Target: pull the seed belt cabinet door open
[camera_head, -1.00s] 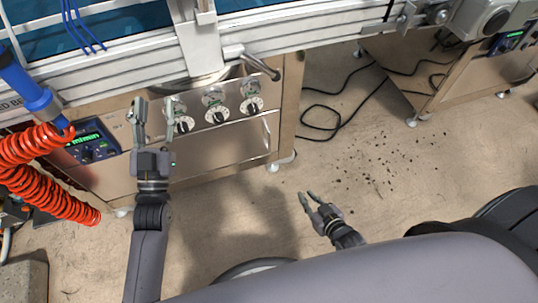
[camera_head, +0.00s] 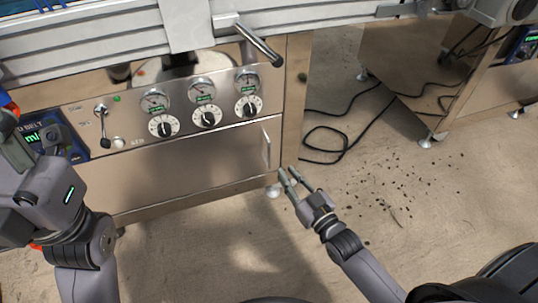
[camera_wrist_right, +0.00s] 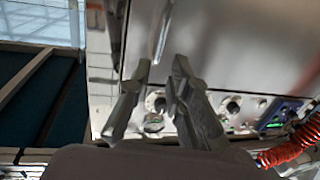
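The cabinet door (camera_head: 190,166) is a flat shiny steel panel below a row of gauges and knobs, and it looks closed. Its handle (camera_head: 266,148) is a thin upright bar near the door's right edge. My right gripper (camera_head: 288,170) is open and empty, just below and right of the handle, with its fingertips apart from it. In the right wrist view the parted fingers (camera_wrist_right: 160,65) point at the door, with the bright handle (camera_wrist_right: 162,32) ahead between them. My left gripper (camera_head: 16,150) is at the left edge, partly cut off, so its opening is unclear.
A steel tube (camera_head: 258,44) sticks out from the machine above the gauges. A blue control box (camera_head: 50,138) is at the left. Black cables (camera_head: 335,140) and scattered dark bits lie on the floor at right. The floor before the door is largely clear.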

